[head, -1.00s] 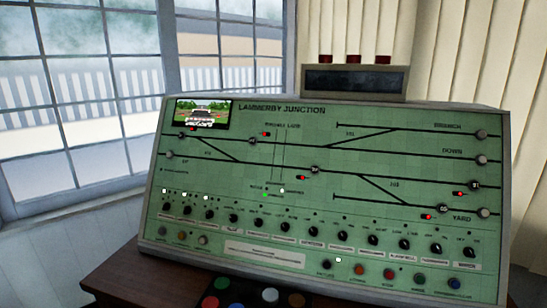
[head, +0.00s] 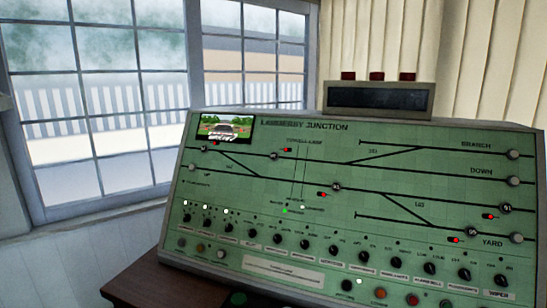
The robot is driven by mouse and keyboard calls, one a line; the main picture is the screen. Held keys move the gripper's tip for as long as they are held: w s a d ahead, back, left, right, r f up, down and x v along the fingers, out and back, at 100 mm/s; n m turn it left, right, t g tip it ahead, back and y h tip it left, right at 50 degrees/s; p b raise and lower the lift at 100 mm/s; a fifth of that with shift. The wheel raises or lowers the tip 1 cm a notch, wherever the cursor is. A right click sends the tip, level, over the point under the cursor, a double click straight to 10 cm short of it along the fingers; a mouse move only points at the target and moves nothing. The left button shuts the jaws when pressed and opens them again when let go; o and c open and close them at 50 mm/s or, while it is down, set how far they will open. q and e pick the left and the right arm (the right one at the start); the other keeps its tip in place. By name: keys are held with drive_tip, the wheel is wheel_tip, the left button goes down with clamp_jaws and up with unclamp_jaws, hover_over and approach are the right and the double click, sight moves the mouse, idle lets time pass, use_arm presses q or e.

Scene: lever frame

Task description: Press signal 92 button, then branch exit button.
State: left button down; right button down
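The green Lammerby Junction panel (head: 300,226) fills the middle and right of the head view. The branch exit button is a round grey knob (head: 514,154) at the right end of the top track line, beside the word BRANCH. Several small dark round signal buttons sit on the track lines, one at upper left (head: 203,148), one right of it (head: 274,156) and one mid-panel (head: 336,186). Their numbers are too small to tell which is signal 92. Small red lights glow near them. Neither of my grippers shows.
The panel stands on a brown wooden desk (head: 135,283). A row of dark rotary switches (head: 306,244) runs along its lower part, with coloured buttons (head: 413,299) below. A dark box with red lamps (head: 378,98) stands behind. A window (head: 95,130) is at left.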

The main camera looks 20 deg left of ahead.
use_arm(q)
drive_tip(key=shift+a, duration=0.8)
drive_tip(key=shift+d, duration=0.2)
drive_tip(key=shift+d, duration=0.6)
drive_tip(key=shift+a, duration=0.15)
